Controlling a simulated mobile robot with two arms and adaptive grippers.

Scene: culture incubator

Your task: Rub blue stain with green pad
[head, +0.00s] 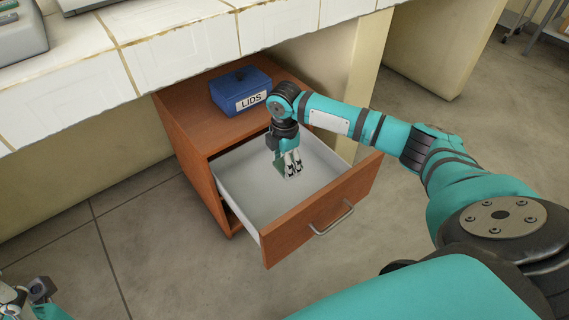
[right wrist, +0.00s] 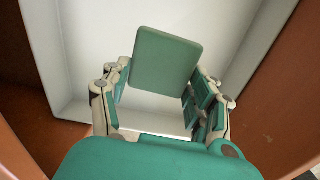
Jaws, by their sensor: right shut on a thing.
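My right gripper (head: 291,172) is inside the open drawer, pointing down. In the right wrist view my right gripper (right wrist: 158,108) is shut on the green pad (right wrist: 165,62), a flat rectangle with rounded corners held between the fingers. In the head view the pad is mostly hidden by the gripper. I cannot tell whether the pad touches the drawer floor. I see no blue stain in either view. My left gripper (head: 22,292) shows only in part at the lower left corner of the head view, far from the drawer.
The open drawer (head: 322,206) has a white inside, a wooden front and a metal handle (head: 333,218). It belongs to a wooden cabinet (head: 188,125) under a white tiled counter (head: 190,50). A blue box labelled LIDS (head: 240,88) stands on the cabinet. The floor at left is clear.

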